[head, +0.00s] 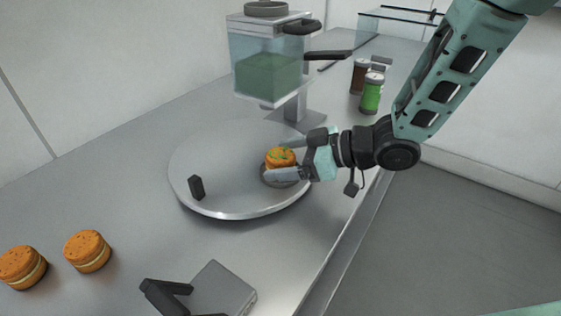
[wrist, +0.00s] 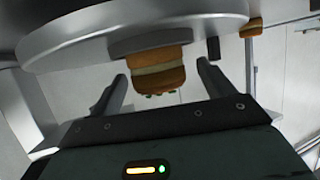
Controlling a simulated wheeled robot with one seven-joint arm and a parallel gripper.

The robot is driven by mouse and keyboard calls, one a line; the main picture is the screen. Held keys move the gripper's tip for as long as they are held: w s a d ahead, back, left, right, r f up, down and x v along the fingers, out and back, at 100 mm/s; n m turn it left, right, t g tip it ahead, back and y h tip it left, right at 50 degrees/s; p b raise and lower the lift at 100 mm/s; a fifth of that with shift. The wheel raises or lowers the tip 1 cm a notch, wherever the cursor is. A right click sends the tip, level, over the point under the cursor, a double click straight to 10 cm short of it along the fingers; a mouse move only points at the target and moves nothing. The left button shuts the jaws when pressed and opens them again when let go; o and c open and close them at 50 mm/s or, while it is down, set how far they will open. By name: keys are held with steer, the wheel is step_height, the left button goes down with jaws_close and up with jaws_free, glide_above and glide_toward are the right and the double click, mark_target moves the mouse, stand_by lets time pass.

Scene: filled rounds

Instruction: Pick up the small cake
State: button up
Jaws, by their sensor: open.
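The small cake (head: 279,157) is an orange-brown round with a pale filling band and green bits on top. It sits on a small dark base on the round grey turntable (head: 225,205), near its right side. My gripper (head: 283,160) is at the cake from the right, with one finger on its far side and one on its near side. In the wrist view the cake (wrist: 158,70) stands between the two open fingers of my gripper (wrist: 160,90), with a visible gap on each side. The wrist picture appears upside down.
A dispenser with a green-filled clear tank (head: 268,75) stands behind the turntable. A dark upright peg (head: 196,187) is on the turntable's left part. Two similar orange rounds (head: 87,251) lie at the front left. A grey device with a black handle (head: 215,290) is in front. Jars (head: 372,92) stand at the back right.

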mark_target(273, 159)
steer(key=shift+x, duration=1.55)
steer(key=c, duration=0.8)
